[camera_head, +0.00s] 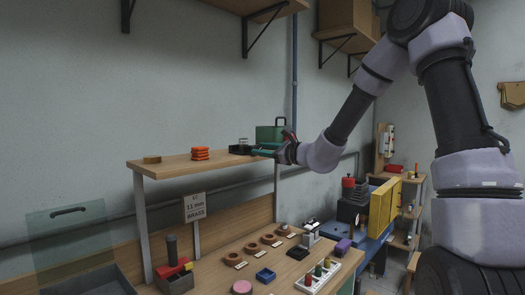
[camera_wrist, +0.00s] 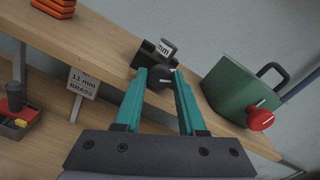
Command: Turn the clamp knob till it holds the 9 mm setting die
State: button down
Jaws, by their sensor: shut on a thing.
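The clamp (camera_head: 238,147) is a small dark fixture on the raised wooden shelf. My gripper (camera_head: 266,151) has teal fingers and reaches in at shelf height from the right. In the wrist view my gripper (camera_wrist: 160,80) is shut on the knob, one finger on each side.
A green box (camera_wrist: 237,93) with a handle and red knob (camera_wrist: 260,120) stands close right of my fingers. Orange blocks (camera_head: 200,153) and a brass piece (camera_head: 152,159) sit left on the shelf. A sign (camera_head: 195,208) reads "11 mm BRASS". The bench below holds several small parts.

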jog(key=m, duration=1)
jog(key=shift+d+f+m, duration=0.1)
jog(key=shift+m, duration=0.3)
dwell(0.4)
jog(key=c, duration=0.8)
grip_release()
